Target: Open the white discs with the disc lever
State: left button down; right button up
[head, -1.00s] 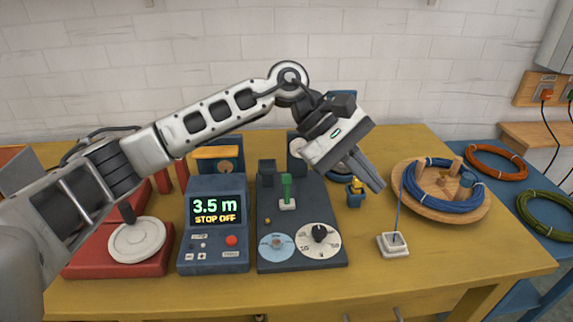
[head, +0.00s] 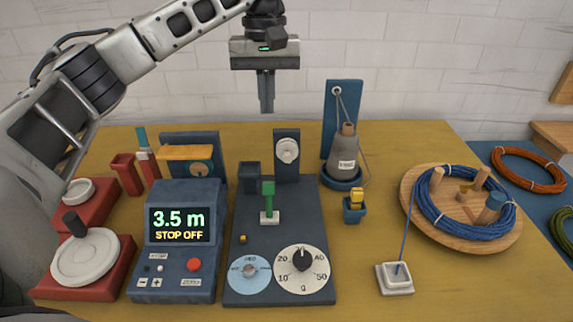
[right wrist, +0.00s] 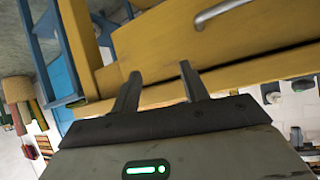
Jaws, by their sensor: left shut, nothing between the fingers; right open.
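The white discs (head: 287,151) sit on a dark upright plate at the back of the grey-blue device board. They look pressed together; any gap is too small to tell. A green lever (head: 268,196) stands upright on a white base on the same board, in front of the discs; it appears to be the disc lever. My left gripper (head: 266,108) is shut and empty, pointing down above the back of the board, apart from discs and lever. My right gripper (right wrist: 160,72) is open and empty, near the table's front in the right wrist view.
A display box (head: 177,240) reads "3.5 m STOP OFF". A red-based crank wheel (head: 86,257) stands at left. A grey yarn cone (head: 345,155) stands behind, a blue-and-yellow piece (head: 355,207) nearer. A wooden tray (head: 410,205) holds blue yarn, its strand running to a white base (head: 394,279).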

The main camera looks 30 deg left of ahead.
aim_at(269, 199)
pick_arm(q)
jog(key=shift+f+b, duration=2.5)
jog(key=shift+f, duration=0.45)
pick_arm(e)
jog(key=shift+s+a+f+t+y, duration=0.15)
jog(key=shift+f, duration=0.35)
jog(key=shift+s+a+f+t+y, duration=0.15)
jog(key=shift+f, duration=0.3)
pick_arm(q)
jog(key=f, duration=0.6)
jog(key=f+b, duration=0.1)
jog(key=f, duration=0.3)
jog(key=shift+s+d, duration=0.25)
jog(key=shift+s, duration=0.15)
pick_arm(e)
jog(key=shift+f, duration=0.3)
pick_arm(q)
jog(key=shift+d, duration=0.15)
pick_arm(e)
jog(key=shift+a, duration=0.2)
